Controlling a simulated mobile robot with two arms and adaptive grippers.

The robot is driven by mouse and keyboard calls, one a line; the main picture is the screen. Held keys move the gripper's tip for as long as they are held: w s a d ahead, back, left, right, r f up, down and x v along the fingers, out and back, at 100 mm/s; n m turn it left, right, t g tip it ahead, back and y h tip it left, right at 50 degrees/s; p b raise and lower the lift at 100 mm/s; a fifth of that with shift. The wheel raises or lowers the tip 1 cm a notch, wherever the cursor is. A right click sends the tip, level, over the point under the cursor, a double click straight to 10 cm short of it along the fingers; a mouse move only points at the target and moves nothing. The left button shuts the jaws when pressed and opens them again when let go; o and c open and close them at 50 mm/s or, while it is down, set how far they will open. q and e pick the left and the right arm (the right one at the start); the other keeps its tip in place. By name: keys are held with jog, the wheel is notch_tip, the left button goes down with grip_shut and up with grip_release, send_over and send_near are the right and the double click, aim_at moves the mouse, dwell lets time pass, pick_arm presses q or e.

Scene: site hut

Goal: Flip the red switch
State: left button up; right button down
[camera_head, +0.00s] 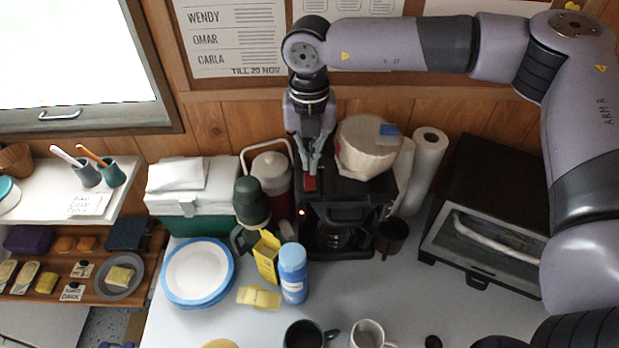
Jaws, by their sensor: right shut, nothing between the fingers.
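The red switch (310,184) is on the top left of the black coffee maker (345,192). A small red light glows on the machine's front, below the switch. My right gripper (312,170) points down from above with its fingertips at the red switch. It is shut with nothing between its fingers. The fingertips look very close to the switch or touching it; I cannot tell which. A glass jug (335,236) sits in the lower part of the coffee maker. My left gripper is not in view.
Paper filters (364,148) sit on the machine's top, right of my gripper. A green flask (251,203), yellow box (266,256) and blue bottle (293,272) stand to the left. A paper roll (428,165) and toaster oven (480,240) are to the right. Mugs (367,334) stand in front.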

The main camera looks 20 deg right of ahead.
jog(key=shift+f+b, duration=1.2)
jog(key=shift+f, duration=0.05)
dwell(0.9)
jog(key=shift+s+r, duration=0.1)
jog(key=shift+r+p, duration=0.5)
jog(key=shift+r, duration=0.3)
jog(key=shift+r+p, duration=0.95)
jog(key=shift+r, duration=1.75)
jog(key=shift+f, duration=0.1)
